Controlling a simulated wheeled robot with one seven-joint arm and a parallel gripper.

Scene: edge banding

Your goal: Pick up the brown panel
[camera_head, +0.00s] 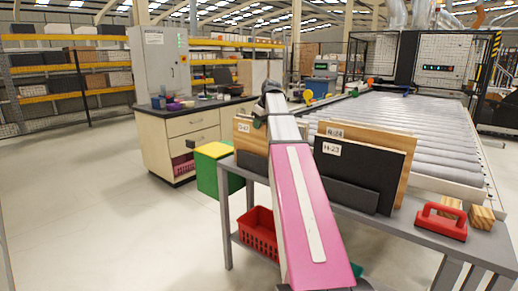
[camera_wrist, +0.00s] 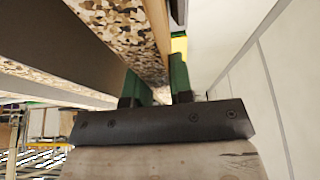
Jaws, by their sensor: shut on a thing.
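In the wrist view my gripper (camera_wrist: 161,82) has its two green fingers on either side of a brown panel (camera_wrist: 157,27), seen along its edge, and is shut on it. A speckled chipboard surface shows just left of it. Wood-brown panels stand on edge there: one at the left (camera_head: 257,142) and one at the right (camera_head: 408,147), behind a dark panel (camera_head: 350,172).
A grey metal table (camera_head: 410,222) carries the panels, a red-handled tool (camera_head: 440,222) and small wood blocks (camera_head: 482,216). A roller conveyor (camera_head: 400,120) lies behind. A green bin (camera_head: 208,172) and a drawer cabinet (camera_head: 180,140) stand left. The floor at far left is clear.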

